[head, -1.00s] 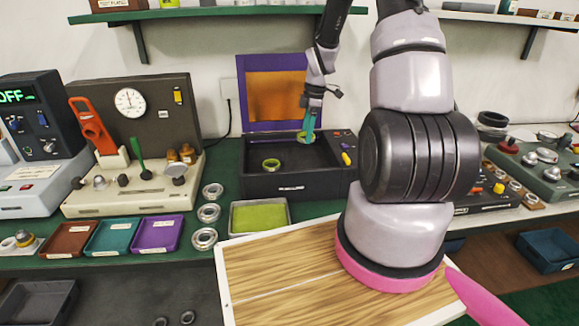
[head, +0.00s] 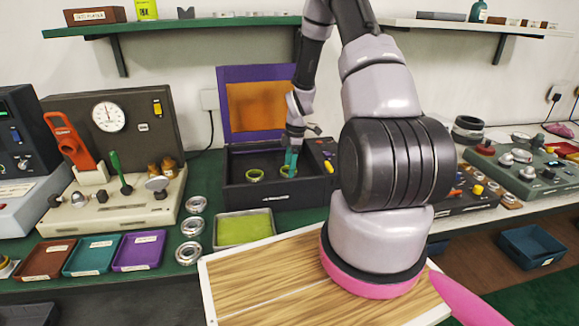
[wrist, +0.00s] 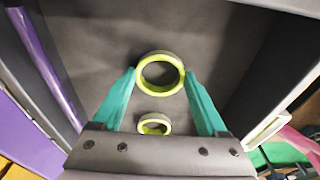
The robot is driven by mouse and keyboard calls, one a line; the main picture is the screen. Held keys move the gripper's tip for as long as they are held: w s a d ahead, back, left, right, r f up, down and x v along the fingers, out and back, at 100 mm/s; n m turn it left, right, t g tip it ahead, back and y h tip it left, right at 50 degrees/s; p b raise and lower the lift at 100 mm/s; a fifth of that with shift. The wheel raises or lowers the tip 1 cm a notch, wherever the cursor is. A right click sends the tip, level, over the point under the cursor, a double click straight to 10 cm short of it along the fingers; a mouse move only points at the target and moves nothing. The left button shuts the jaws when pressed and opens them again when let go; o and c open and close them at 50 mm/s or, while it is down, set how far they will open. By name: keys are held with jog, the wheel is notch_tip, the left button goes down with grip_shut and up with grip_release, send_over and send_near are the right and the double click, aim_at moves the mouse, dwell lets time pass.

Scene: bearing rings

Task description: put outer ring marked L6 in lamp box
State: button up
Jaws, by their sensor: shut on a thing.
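The lamp box (head: 272,195) is a black open box with its purple lid (head: 222,105) raised, an orange pane in the lid. My gripper (head: 290,163) has teal fingers and reaches down into the box, right of its middle. It is shut on a yellow-green ring (head: 288,172), which also shows between the fingertips in the wrist view (wrist: 160,87). The held ring looks low in the box; I cannot tell if it touches the floor. A second yellow-green ring (head: 254,175) lies in the box to the left, and in the wrist view (wrist: 153,131). No L6 mark is readable.
The box's right side has a panel with a yellow switch (head: 328,167). A green-lined tray (head: 244,229) and several metal rings (head: 191,228) stand in front and left. A wooden board (head: 260,280) lies nearer. Shelves run above the box.

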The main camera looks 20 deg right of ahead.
jog(key=shift+f, duration=0.1)
jog(key=o, duration=1.3)
jog(key=shift+o, duration=0.2)
jog(key=s+a+r+m+t, duration=0.1)
jog(key=s+r+m, duration=0.1)
jog(key=r, duration=1.1)
jog(key=s+r+m+t, duration=0.1)
jog(key=s+r+m, duration=0.15)
jog(key=r, duration=0.95)
jog(key=s+a+r+m+t, duration=0.2)
jog(key=s+a+r+m, duration=0.2)
jog(key=s+r+m, duration=0.3)
jog(key=s+a+r+m+t, duration=0.2)
jog(key=s+a+r+m, duration=0.2)
jog(key=s+r+m, duration=0.4)
jog(key=s+r, duration=0.3)
jog(key=s, duration=0.3)
jog(key=shift+a+r+t, duration=0.2)
jog(key=shift+r+t, duration=0.15)
jog(key=shift+t, duration=0.05)
